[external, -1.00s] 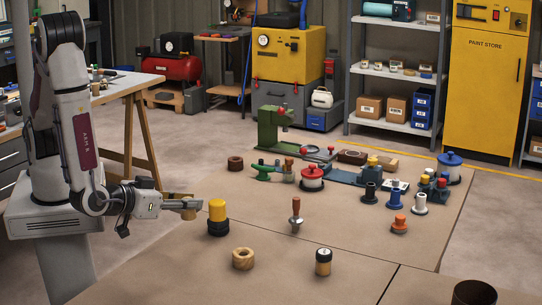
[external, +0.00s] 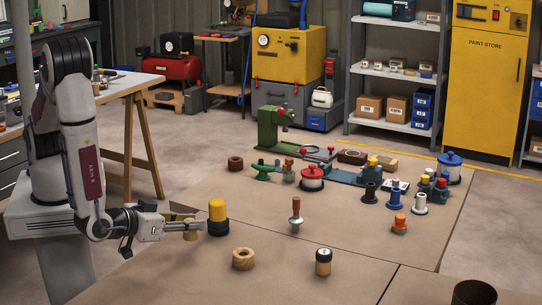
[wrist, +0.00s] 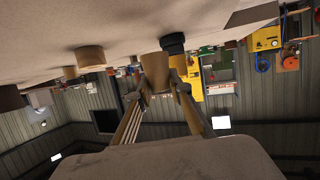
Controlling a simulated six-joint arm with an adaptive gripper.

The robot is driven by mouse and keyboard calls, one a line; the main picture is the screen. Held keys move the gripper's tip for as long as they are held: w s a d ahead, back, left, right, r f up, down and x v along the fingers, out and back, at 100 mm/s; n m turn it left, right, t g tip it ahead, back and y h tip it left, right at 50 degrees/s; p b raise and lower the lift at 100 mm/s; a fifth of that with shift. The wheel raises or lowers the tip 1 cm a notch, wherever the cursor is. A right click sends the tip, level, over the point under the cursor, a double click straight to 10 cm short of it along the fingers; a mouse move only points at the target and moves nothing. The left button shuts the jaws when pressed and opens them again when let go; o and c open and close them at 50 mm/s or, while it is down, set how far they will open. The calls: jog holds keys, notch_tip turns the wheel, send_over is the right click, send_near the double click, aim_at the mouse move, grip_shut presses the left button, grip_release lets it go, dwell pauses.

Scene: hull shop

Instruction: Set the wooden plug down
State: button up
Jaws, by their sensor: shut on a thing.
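The wooden plug (external: 190,236) is a light tan piece held between the fingers of my gripper (external: 188,227), low over the near-left part of the table. In the wrist view, which is upside down, the plug (wrist: 156,65) sits between both fingertips. My gripper is shut on it. It is just left of a yellow-topped piece with a black base (external: 217,218). The fingers partly cover the plug, and I cannot tell whether its underside touches the table.
A wooden ring (external: 243,259) and a black-capped jar (external: 323,262) stand to the right. A wooden-handled tool (external: 296,215) stands farther back. A dark cup (external: 474,293) is at the front right. Bare tabletop (external: 170,275) lies in front of my gripper.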

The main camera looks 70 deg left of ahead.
aim_at(184, 236)
jog(key=shift+f, duration=2.1)
jog(key=shift+f, duration=0.1)
jog(key=o, duration=0.8)
jog(key=shift+v, duration=6.05)
jog(key=shift+w, duration=0.1)
